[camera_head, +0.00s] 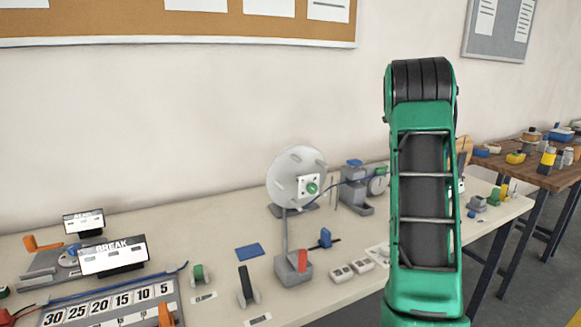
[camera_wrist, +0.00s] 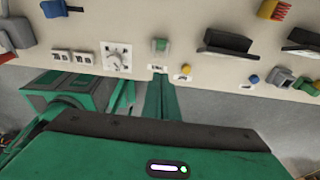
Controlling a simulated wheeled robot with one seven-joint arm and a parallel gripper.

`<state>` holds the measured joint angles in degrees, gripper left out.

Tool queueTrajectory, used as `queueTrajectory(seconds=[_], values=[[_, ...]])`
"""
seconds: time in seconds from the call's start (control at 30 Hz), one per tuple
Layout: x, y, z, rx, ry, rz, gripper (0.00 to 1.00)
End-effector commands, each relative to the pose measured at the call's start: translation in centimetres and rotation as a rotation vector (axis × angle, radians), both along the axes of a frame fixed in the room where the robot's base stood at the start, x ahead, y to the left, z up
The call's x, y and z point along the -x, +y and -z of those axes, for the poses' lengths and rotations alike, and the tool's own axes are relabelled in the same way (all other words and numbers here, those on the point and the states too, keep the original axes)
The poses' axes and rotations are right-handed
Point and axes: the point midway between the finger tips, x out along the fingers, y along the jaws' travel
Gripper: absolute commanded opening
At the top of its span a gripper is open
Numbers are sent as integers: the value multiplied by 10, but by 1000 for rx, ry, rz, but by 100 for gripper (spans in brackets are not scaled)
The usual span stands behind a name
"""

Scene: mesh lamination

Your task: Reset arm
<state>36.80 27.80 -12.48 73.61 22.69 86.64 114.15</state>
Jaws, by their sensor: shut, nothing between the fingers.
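My green arm (camera_head: 425,190) stands upright at the right of the head view, in front of the workbench (camera_head: 225,205). It hides part of the bench, and my gripper is hidden in that view. In the wrist view, the narrow green fingers of my gripper (camera_wrist: 160,80) point towards the bench edge. They look closed together, with nothing visible between them. The green and black hand fills the bottom of that view.
The bench carries a grey disc (camera_head: 290,165), a "BREAK" sign (camera_head: 114,255), a numbered strip (camera_head: 108,305) and several small parts. In the wrist view, a dial (camera_wrist: 117,58) and a green block (camera_wrist: 160,45) sit near the edge. A wooden table (camera_head: 545,175) stands right.

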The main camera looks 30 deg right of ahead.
Motion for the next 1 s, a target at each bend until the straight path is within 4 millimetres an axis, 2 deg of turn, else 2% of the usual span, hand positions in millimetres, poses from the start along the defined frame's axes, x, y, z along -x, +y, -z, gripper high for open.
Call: queueTrajectory(seconds=[0.2, 0.27, 0.37, 0.53, 0.67, 0.87, 1.0], values=[[1, 4, -2, -3, -2, -28, 0], [4, 12, -4, -11, -5, -78, 0], [12, 36, -10, -33, -14, -234, 0], [36, 93, -17, -87, -35, -622, 0], [59, 138, -14, -129, -50, -932, 0], [101, 205, 1, -185, -72, -1414, 0], [135, 251, 19, -217, -84, -1756, 0]])
